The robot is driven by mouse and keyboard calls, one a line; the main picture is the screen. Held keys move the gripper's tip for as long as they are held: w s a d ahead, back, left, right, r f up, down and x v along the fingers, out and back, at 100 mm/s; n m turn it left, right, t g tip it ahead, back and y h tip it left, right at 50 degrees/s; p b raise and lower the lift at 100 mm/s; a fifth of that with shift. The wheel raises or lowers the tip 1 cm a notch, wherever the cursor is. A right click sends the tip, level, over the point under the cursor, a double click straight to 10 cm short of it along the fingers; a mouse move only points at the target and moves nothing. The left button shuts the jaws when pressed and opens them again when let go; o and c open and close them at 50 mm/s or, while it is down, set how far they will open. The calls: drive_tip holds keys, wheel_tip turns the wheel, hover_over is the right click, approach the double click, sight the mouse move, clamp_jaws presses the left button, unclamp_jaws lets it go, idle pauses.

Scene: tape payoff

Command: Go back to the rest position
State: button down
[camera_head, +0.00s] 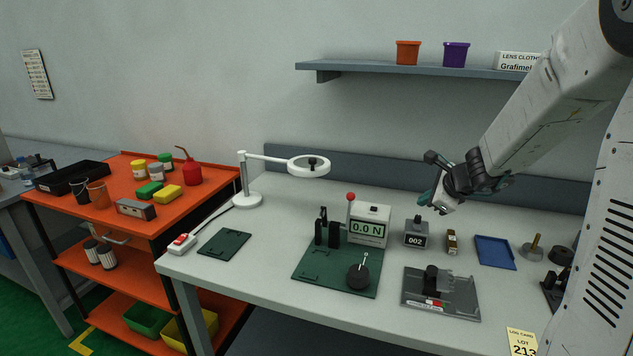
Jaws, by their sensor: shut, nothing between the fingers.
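My gripper (428,199) is shut and empty. It hangs in the air at the end of my white arm, over the back right of the grey workbench (280,275). Below it stands a small grey block marked 002 (415,236), apart from the gripper. Left of that is a tester with a display reading 0.0 N (369,229), on a dark green plate (313,276). A grey fixture (458,298) with a black post lies at the front right. A blue tray (495,252) lies to the right.
A white ring magnifier lamp (309,166) stands at the bench's left. A shelf (400,68) with two pots hangs on the wall. An orange cart (122,207) with cans and sponges stands left. A small green mat (224,245) and a yellow lot card (522,342) lie on the bench.

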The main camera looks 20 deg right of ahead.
drive_tip(key=shift+a, duration=0.2)
drive_tip(key=s+a+r+n+g+y, duration=0.1)
drive_tip(key=s+a+n+g+y, duration=0.35)
drive_tip(key=s+a+n, duration=0.85)
drive_tip(key=s+a+r+n+g+h, duration=0.1)
drive_tip(key=s+a+r+n+h, duration=0.1)
drive_tip(key=s+n, duration=0.4)
drive_tip(key=s+a+r+n+g+h, duration=0.2)
drive_tip(key=s+n, duration=0.4)
drive_tip(key=s, duration=0.8)
drive_tip(key=shift+s+a+r+h, duration=0.4)
drive_tip(key=shift+a+r+h, duration=0.5)
drive_tip(key=shift+a, duration=0.15)
drive_tip(key=shift+g, duration=0.25)
